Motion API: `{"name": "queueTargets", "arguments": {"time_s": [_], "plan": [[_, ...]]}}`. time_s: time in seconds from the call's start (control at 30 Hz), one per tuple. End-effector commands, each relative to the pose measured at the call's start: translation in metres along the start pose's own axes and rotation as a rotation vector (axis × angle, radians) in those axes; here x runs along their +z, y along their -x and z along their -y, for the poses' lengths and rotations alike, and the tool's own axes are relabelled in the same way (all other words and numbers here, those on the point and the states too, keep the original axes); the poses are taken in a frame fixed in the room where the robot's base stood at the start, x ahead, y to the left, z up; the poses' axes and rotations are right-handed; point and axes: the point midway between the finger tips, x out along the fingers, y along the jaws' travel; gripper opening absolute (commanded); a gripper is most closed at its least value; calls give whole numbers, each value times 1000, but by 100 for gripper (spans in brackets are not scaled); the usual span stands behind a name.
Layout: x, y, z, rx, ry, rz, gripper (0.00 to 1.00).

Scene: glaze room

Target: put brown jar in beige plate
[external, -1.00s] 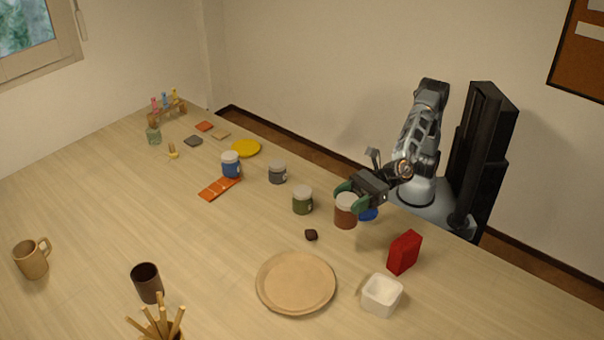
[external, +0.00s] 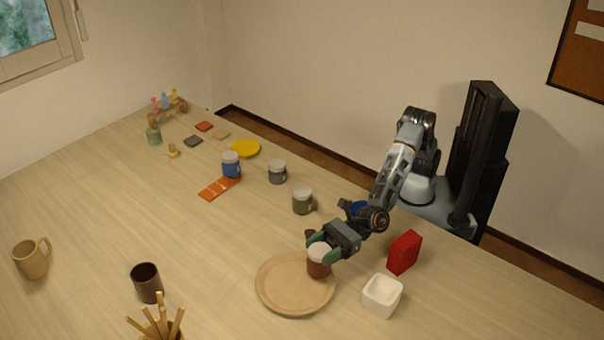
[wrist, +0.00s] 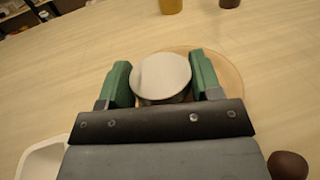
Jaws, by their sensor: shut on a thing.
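The brown jar (external: 319,263) has a pale lid and a reddish-brown body. My gripper (external: 321,252) is shut on it, with green fingers on both sides. In the external view the jar is over the right, far edge of the beige plate (external: 282,297). I cannot tell whether its base touches the plate. In the wrist view the jar's lid (wrist: 160,76) shows between the fingers, and the plate (wrist: 228,76) shows behind and to the right of it. The jar's body is mostly hidden there.
A white square bowl (external: 381,297) and a red box (external: 404,252) stand right of the plate. A green jar (external: 302,201) stands beyond it. A dark brown cup (external: 147,283) is to the left, near a holder with wooden sticks (external: 160,318).

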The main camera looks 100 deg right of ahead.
Motion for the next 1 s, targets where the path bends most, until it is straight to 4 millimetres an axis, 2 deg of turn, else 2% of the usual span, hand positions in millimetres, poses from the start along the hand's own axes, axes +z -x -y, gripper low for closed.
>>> {"name": "queueTargets", "arguments": {"time_s": [0.1,0.53,0.57,0.8,1.0], "plan": [[-13,0,0,1,0,1,27],[-18,0,0,1,-1,3,27],[-18,0,0,1,0,0,60],[-17,0,0,1,0,0,83],[-17,0,0,1,0,0,84]]}}
